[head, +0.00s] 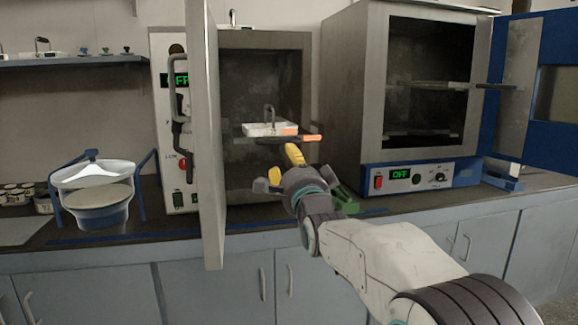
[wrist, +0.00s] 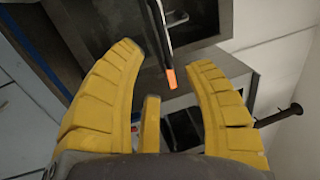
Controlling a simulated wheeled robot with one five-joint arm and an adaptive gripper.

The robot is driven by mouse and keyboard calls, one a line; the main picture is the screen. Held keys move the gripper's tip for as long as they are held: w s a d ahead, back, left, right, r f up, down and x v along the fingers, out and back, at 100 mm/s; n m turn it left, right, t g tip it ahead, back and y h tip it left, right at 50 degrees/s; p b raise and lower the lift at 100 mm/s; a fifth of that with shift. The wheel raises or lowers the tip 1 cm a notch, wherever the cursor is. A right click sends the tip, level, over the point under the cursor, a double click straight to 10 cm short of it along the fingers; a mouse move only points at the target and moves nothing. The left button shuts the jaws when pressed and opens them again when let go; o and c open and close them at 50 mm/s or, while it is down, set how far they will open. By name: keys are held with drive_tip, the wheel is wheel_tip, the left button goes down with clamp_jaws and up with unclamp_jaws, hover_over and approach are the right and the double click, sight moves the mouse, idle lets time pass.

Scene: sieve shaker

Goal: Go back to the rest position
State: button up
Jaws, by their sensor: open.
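My gripper (head: 296,155) is in front of the open left oven, with its yellow fingers pointing toward the oven opening. In the wrist view my gripper (wrist: 165,55) has its yellow fingers spread wide, with nothing held between them. A white tray (head: 262,129) with a dark upright handle rests on the shelf inside the left oven. An orange-tipped piece (head: 305,137) sticks out at the shelf's front right, just beyond the fingertips. In the wrist view an orange tip (wrist: 171,78) on a dark bar shows between the fingers, apart from them.
The left oven's door (head: 208,150) stands open to the left of my arm. The right oven (head: 400,100) has its blue door (head: 533,90) open and its display reads OFF. The sieve shaker (head: 97,195) stands on the left of the counter. A wall shelf (head: 75,61) is at upper left.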

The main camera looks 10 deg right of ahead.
drive_tip(key=shift+r, duration=0.1)
drive_tip(key=s+f+n+g+p, duration=0.1)
drive_tip(key=s+n+g+p, duration=0.7)
drive_tip(key=s+p, duration=0.6)
drive_tip(key=s+f+n+g+p, duration=0.2)
drive_tip(key=s+n+g+p, duration=0.6)
drive_tip(key=s, duration=1.8)
drive_tip(key=n+p, duration=0.2)
drive_tip(key=p, duration=0.3)
drive_tip(key=shift+f+g+p, duration=0.2)
drive_tip(key=shift+g+p, duration=0.2)
